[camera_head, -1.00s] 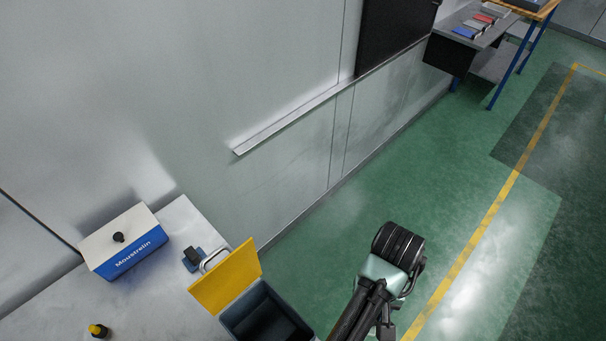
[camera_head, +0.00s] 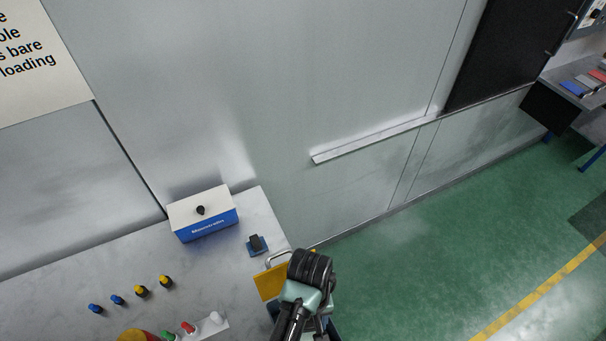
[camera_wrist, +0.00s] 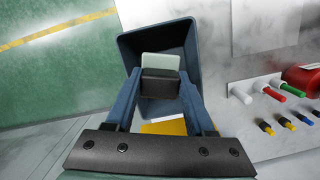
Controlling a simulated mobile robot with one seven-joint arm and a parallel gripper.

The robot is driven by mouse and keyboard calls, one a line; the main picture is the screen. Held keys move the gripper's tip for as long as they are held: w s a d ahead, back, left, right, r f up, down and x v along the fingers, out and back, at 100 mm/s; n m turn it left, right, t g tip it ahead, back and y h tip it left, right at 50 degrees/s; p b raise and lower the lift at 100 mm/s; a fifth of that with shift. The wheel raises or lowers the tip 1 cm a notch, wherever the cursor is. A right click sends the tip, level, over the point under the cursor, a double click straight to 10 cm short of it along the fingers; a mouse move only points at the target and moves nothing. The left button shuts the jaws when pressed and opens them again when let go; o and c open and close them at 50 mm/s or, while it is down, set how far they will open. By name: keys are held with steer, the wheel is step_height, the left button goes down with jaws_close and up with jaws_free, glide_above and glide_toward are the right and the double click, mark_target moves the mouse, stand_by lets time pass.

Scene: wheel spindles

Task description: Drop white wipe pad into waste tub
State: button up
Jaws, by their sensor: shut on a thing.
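In the wrist view, my gripper (camera_wrist: 159,84) is shut on the pale wipe pad (camera_wrist: 160,62), with a black block at its near edge between the fingers. The pad is over the open mouth of the dark blue-grey waste tub (camera_wrist: 128,45), and I cannot tell its height above the tub floor. The tub's yellow lid (camera_wrist: 165,127) shows between the fingers. In the head view, the yellow lid (camera_head: 269,284) stands open at the bench's right end. My arm hides most of the tub there, and the fingers and pad are not visible.
A blue and white box (camera_head: 203,214) and a small blue block with a black top (camera_head: 257,244) stand on the bench (camera_head: 115,268). Several blue and yellow capped pegs stand at left. Green floor is clear at right.

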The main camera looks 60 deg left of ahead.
steer(key=shift+f+b, duration=1.8)
steer(key=shift+f, duration=0.55)
steer(key=shift+r, duration=0.1)
steer(key=o, duration=1.4)
steer(key=shift+r, duration=0.1)
steer(key=r+p, duration=0.1)
steer(key=r, duration=0.2)
steer(key=a+r+p, duration=0.1)
steer(key=r, duration=0.3)
steer(key=r+p, duration=0.1)
steer(key=r, duration=0.3)
steer(key=shift+w+a+r, duration=0.15)
steer(key=shift+w+a, duration=0.1)
steer(key=shift+w, duration=0.1)
steer(key=shift+a+r+p, duration=0.15)
steer(key=shift+r+p, duration=0.5)
